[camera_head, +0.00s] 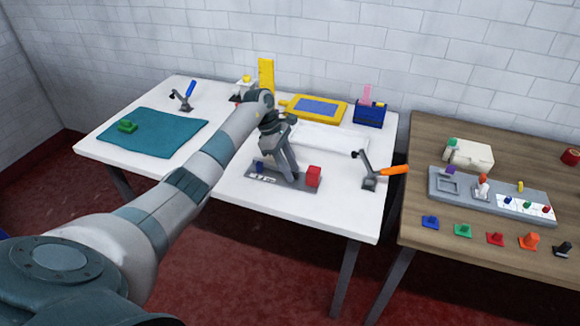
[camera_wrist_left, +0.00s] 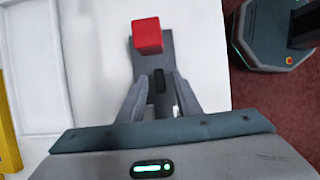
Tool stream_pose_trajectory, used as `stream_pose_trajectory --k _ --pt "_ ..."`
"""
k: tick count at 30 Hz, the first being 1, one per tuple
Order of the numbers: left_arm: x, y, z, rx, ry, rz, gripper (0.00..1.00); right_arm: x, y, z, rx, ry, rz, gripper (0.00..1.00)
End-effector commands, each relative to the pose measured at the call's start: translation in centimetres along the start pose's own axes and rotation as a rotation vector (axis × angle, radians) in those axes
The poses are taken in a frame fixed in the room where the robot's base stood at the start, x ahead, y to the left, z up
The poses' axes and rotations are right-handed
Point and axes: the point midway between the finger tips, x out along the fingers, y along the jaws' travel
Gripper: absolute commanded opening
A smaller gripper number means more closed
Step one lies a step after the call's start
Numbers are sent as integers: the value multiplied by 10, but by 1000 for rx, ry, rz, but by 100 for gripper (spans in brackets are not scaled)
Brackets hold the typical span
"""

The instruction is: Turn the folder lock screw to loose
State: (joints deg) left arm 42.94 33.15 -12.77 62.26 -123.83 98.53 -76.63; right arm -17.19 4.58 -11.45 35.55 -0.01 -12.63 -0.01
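A narrow grey plate (camera_head: 306,188) lies near the front of the white table, with a red block (camera_head: 313,176) at its right end and a small blue knob (camera_head: 260,167) and a white label at its left end. My left gripper (camera_head: 292,180) points down over the middle of this plate. In the left wrist view the gripper (camera_wrist_left: 160,97) has its fingers apart, with the plate (camera_wrist_left: 153,48) between them and the red block (camera_wrist_left: 147,36) ahead. A small dark upright-looking piece (camera_wrist_left: 159,80) shows between the fingers; I cannot tell if it is the lock screw. My right gripper is not seen.
An orange-handled clamp (camera_head: 370,172) stands right of the plate. A blue-handled clamp (camera_head: 182,98), teal mat (camera_head: 170,135), yellow frame (camera_head: 340,112) and blue box (camera_head: 369,114) are on the same table. A wooden table (camera_head: 420,150) with coloured pieces is at the right.

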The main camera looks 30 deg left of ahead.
Motion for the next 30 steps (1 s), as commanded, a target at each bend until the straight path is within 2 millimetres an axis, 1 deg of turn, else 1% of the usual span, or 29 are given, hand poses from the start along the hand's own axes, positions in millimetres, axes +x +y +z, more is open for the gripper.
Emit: stream_pose_trajectory --k 8,9,11,12,13,22,28,29,30 --pt "1 0 0 0 0 0 31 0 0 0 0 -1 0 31" --pt "1 0 0 0 0 0 29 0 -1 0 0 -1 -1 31" --pt "1 0 0 0 0 0 14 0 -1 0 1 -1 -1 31" --pt "1 0 0 0 0 0 5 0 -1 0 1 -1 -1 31" --pt "1 0 0 0 0 0 0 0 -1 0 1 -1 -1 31" --pt "1 0 0 -4 0 3 0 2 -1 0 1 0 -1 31" --pt "2 0 -2 -37 2 18 0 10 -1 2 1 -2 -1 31" --pt "3 0 -2 -44 2 21 0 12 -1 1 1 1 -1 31" --pt "3 0 -2 -57 3 26 0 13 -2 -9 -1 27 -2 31"
